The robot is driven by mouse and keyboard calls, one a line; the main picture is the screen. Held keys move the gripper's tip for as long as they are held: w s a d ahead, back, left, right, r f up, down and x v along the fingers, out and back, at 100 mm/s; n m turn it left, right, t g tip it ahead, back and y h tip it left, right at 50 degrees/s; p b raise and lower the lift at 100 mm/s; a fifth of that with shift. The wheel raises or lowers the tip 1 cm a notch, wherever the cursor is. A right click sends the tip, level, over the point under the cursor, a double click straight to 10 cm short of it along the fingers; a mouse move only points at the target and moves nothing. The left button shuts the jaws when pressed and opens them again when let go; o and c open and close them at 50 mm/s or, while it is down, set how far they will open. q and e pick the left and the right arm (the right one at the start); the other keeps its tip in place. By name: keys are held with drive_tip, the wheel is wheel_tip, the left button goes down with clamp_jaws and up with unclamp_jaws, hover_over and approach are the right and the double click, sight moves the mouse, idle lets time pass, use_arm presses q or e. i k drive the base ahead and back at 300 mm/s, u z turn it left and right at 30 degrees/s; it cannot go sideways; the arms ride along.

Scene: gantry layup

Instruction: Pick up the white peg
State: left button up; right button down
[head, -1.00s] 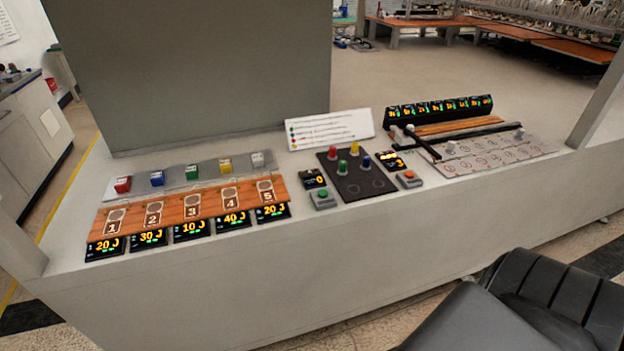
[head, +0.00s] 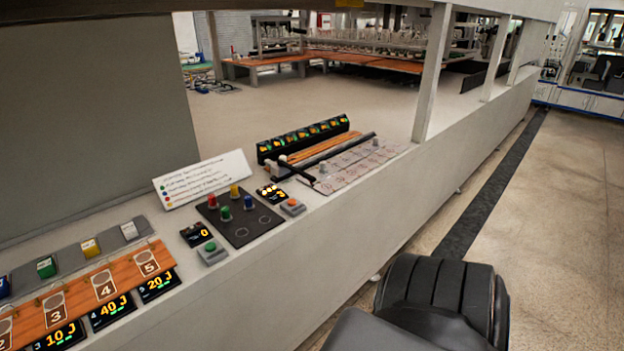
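Small whitish pegs show on the far part of the counter. One (head: 323,169) stands at the near left corner of the pale grid board (head: 350,172), and another (head: 375,143) is near its far edge. A third whitish knob (head: 282,160) is at the left end of the dark bar beside the board. They are small, and I cannot tell which is the white peg. Neither of my grippers is in view.
A dark board (head: 262,222) holds red, yellow, blue and green pegs. Nearer left are coloured blocks and a numbered wooden strip (head: 125,275). A white sign (head: 203,179) stands behind.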

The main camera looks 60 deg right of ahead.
sight(323, 167)
drive_tip(key=z, duration=2.15)
drive_tip(key=k, duration=0.45)
drive_tip(key=z, duration=1.65)
drive_tip(key=i, duration=1.45)
drive_tip(key=u, duration=0.35)
drive_tip(key=i, duration=0.9)
drive_tip(key=u, duration=1.25)
drive_tip(key=i, duration=0.5)
drive_tip(key=u, duration=0.5)
